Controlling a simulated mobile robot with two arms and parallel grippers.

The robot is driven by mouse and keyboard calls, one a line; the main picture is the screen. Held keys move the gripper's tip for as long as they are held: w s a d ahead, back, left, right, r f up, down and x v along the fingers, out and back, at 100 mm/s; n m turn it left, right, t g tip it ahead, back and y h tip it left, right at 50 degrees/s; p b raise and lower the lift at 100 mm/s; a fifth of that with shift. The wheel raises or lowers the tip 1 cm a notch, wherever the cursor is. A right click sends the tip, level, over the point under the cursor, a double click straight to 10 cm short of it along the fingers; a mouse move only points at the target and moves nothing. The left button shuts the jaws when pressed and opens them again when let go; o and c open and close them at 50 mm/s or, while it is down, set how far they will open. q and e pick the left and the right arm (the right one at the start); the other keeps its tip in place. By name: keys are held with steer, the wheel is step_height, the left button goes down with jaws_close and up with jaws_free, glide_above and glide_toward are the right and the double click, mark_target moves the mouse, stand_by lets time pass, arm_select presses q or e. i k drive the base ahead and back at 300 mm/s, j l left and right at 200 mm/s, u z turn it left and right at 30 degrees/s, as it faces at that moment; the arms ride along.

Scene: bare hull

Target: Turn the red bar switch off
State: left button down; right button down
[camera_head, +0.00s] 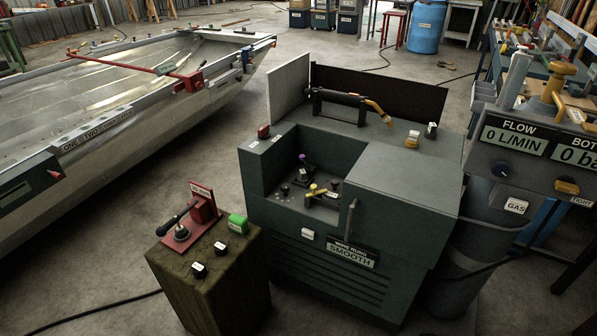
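No part is plainly marked as the red bar switch, so I cannot tell which red part it is. On the wooden box at the front left stands a red block with an upright red plate (203,193); a black-handled lever (176,219) lies tilted beside it. A small red knob (263,131) sits on the left rim of the dark green machine (345,250). A long red bar (125,65) with a red clamp (190,82) lies across the metal hull's edge. Neither of my grippers is in view.
The metal hull (100,105) fills the left. A panel reading "FLOW 0 L/MIN" (515,135) stands at right beside a grey bin (480,250). Concrete floor (110,240) is open between hull and box, except for a cable.

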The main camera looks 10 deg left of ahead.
mark_target(263, 132)
steer(key=i+u, duration=0.4)
steer(key=i, duration=0.6)
